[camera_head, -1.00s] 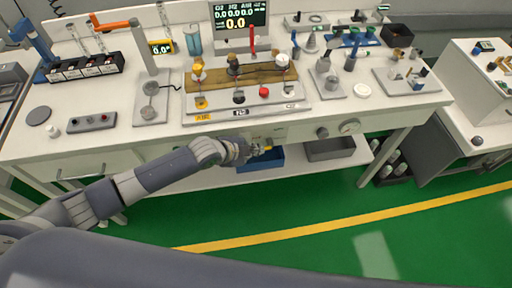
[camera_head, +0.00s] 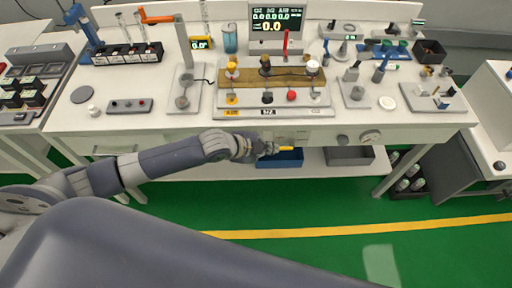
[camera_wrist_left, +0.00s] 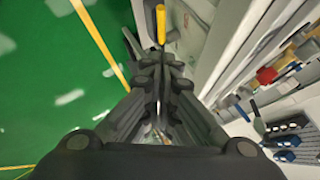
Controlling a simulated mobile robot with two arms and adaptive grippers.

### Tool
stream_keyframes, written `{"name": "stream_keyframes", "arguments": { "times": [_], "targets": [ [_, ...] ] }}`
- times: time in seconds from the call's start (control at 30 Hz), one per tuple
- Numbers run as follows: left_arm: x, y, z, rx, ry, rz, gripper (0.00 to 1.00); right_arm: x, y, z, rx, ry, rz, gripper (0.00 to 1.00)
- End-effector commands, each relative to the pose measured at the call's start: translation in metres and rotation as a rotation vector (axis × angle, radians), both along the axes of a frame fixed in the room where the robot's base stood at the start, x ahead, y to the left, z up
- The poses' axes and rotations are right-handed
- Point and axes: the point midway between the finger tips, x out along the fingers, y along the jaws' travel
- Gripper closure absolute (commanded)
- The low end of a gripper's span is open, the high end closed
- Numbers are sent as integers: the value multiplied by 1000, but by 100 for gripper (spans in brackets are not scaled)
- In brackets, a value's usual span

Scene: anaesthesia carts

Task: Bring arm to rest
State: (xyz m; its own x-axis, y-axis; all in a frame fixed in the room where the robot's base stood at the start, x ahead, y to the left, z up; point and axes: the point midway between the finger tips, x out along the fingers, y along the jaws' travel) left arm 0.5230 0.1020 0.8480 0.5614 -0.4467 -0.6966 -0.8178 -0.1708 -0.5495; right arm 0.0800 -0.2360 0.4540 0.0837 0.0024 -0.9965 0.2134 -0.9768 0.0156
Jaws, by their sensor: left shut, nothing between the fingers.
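My left arm reaches in from the left along the front of the workbench (camera_head: 330,130). Its gripper (camera_head: 270,149) is in front of the bench's front panel, below the top edge. In the wrist view the fingers (camera_wrist_left: 158,85) are together with nothing between them. A small yellow bar (camera_head: 287,149) shows just beyond the fingertips; it also shows in the wrist view (camera_wrist_left: 160,24). I cannot tell whether the fingers touch it. My right gripper is not in view.
A blue bin (camera_head: 280,160) and a grey bin (camera_head: 348,156) are on the lower shelf behind the gripper. The benchtop carries a monitor (camera_head: 276,19), a valve panel (camera_head: 272,97) and several small instruments. The green floor (camera_head: 330,205) in front is clear.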

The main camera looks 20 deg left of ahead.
Motion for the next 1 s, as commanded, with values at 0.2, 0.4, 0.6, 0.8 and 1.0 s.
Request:
{"name": "stream_keyframes", "arguments": {
  "times": [0.2, 0.4, 0.6, 0.8, 1.0],
  "targets": [
    [-21, 21, 20, 2, -2, -1, 100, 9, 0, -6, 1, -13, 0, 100],
    [-31, 30, 30, 2, 0, 0, 100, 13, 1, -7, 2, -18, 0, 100],
    [-33, 31, 33, 1, 0, 1, 100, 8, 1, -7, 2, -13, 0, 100],
    [-20, 40, 12, -23, 16, 77, 100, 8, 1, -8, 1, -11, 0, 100],
    [-2, 84, -77, -89, 100, 362, 100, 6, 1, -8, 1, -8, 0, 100]
  ]
}}
